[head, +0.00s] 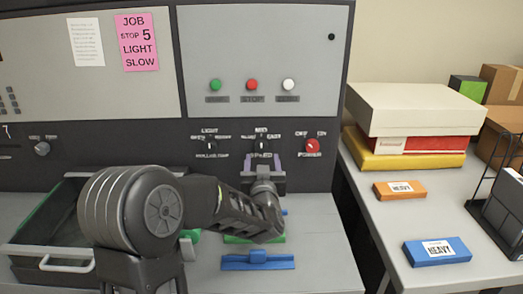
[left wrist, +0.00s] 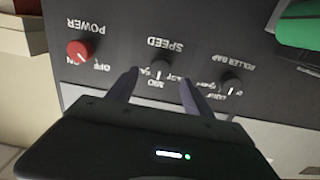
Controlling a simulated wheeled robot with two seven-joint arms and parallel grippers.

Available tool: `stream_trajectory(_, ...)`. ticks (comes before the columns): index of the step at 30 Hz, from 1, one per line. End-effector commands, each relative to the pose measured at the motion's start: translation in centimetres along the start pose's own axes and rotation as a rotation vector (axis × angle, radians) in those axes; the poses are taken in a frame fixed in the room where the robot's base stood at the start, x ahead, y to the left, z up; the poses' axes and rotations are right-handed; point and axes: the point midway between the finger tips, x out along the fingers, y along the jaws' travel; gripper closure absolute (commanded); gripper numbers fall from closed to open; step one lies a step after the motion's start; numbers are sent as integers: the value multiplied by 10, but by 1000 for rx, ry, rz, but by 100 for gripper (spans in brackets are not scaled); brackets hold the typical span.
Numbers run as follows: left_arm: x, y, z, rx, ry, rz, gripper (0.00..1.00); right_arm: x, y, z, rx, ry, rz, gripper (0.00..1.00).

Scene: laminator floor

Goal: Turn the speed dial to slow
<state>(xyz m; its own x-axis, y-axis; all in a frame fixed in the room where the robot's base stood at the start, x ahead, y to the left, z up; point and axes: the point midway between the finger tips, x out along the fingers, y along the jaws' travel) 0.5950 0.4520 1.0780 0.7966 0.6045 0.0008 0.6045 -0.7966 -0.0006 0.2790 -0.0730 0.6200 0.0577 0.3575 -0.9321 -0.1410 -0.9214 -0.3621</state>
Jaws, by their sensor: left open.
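The speed dial (head: 262,146) is a small black knob on the dark lower panel, with MED above it and FAST to its right. Its pointer seems to be up towards MED, but it is small. In the upside-down left wrist view the speed dial (left wrist: 161,69) sits between the two fingertips. My left gripper (head: 264,160) is in front of the panel at the dial. It is open, with one finger (left wrist: 159,80) pair straddling the knob; I cannot tell whether they touch it. My right gripper is not in view.
The red power knob (head: 312,146) is right of the dial, and the roller gap knob (head: 210,147) is left. Green, red and white buttons (head: 252,85) are above. A blue tool (head: 257,261) lies below.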

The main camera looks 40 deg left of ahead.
Motion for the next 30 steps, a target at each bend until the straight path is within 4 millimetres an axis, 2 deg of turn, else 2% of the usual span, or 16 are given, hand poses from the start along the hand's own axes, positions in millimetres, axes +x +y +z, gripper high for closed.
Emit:
stream_trajectory(6,34,-1,-1,2,0,-2,40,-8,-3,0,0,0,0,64)
stream_trajectory(12,59,-1,-1,0,0,-2,40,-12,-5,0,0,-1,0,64)
stream_trajectory(23,64,-1,0,0,-1,-1,41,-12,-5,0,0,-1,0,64)
stream_trajectory(30,64,0,0,-1,-1,-1,61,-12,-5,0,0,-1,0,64)
